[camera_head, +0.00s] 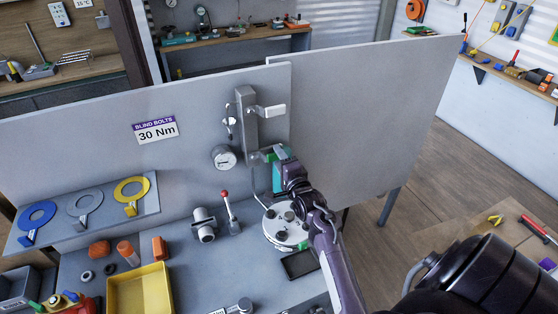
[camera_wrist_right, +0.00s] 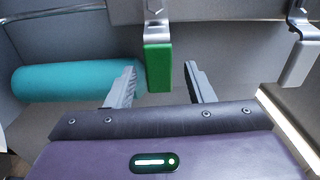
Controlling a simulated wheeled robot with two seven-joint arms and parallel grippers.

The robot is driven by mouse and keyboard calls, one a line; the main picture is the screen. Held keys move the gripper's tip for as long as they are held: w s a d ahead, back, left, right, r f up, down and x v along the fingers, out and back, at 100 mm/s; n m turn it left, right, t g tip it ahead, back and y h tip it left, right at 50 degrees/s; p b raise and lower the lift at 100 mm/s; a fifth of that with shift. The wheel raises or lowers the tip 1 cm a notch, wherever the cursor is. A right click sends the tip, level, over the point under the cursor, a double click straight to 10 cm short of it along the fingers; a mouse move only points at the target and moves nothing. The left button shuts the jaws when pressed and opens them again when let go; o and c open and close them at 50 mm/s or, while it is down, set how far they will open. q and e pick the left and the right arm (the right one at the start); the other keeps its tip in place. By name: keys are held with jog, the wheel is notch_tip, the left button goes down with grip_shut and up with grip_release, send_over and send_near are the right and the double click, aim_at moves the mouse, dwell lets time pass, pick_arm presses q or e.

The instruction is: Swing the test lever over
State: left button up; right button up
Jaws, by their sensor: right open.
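A lever with a green handle (camera_wrist_right: 158,66) hangs from a metal bracket in the right wrist view. My right gripper (camera_wrist_right: 160,78) is open, with one finger on each side of the green handle and a visible gap to each. In the head view my right gripper (camera_head: 280,160) is at the lower part of a grey upright post (camera_head: 246,118) on the panel and hides most of the green handle. A second lever with a light grey handle (camera_head: 272,111) sticks out higher on the post; a pale handle (camera_wrist_right: 298,64) shows at the right of the wrist view. My left gripper is out of view.
A teal cylinder (camera_wrist_right: 78,82) lies left of my right fingers. A round gauge (camera_head: 224,158) is on the panel. A red-knobbed lever (camera_head: 228,205), a round flange (camera_head: 284,230) and a yellow tray (camera_head: 140,290) are on the bench below.

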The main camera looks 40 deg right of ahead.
jog(key=p+v, duration=0.1)
jog(key=v, duration=0.4)
jog(key=shift+s+a, duration=0.1)
jog(key=shift+s, duration=0.1)
dwell(0.3)
